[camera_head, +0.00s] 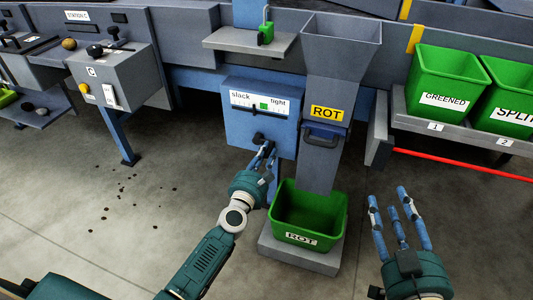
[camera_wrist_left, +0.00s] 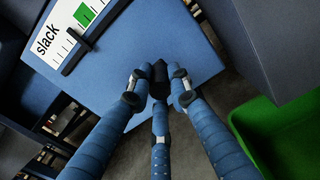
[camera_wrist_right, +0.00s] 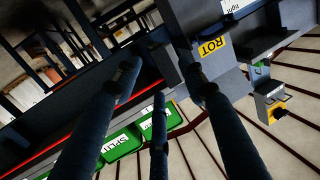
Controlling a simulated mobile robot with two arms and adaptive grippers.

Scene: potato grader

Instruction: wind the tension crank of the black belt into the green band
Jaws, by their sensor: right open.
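The blue tension box (camera_head: 240,131) carries a white scale marked slack to tight, with a green band (camera_head: 272,104) right of its middle. In the left wrist view the green band (camera_wrist_left: 85,14) shows clearly, and a black pointer (camera_wrist_left: 71,33) sits just on its slack side. The black crank (camera_head: 258,137) is low on the box front. My left gripper (camera_head: 266,149) is at the crank, its fingers closed around the dark knob (camera_wrist_left: 158,78); the fingers partly hide it. My right gripper (camera_head: 398,200) is open and empty, away from the box at lower right.
A grey ROT chute (camera_head: 325,75) stands right of the box, above a green ROT bin (camera_head: 310,215) on a grey base. Green GREENED (camera_head: 447,75) and SPLIT bins stand on a shelf at right. A grey shelf (camera_head: 249,40) overhangs the box. The left floor is clear except for crumbs.

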